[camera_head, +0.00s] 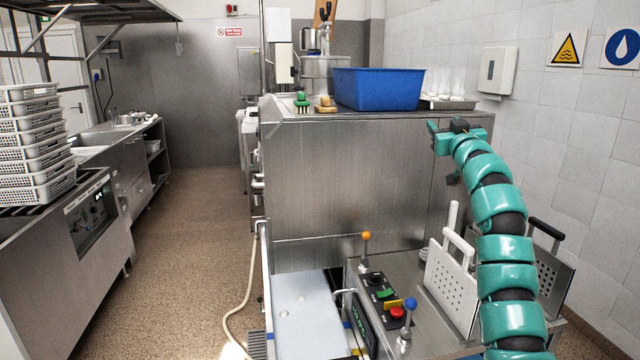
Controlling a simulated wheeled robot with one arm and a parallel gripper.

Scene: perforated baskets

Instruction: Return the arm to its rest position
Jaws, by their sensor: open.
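My arm (502,205), teal with dark joints, rises from the bottom right and curves up and left in front of the tiled wall. My gripper (440,152) is at its upper end, beside the right end of the steel unit. It is open and I see nothing held in it. The fingertips are small and partly hidden by the arm's end.
White perforated baskets (38,142) are stacked on the left counter (62,215). A blue tub (377,89) stands on the steel unit (345,185). Perforated panels with handles (452,285) stand beside my arm, near a lever control box (380,295). The left-centre floor is mostly clear.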

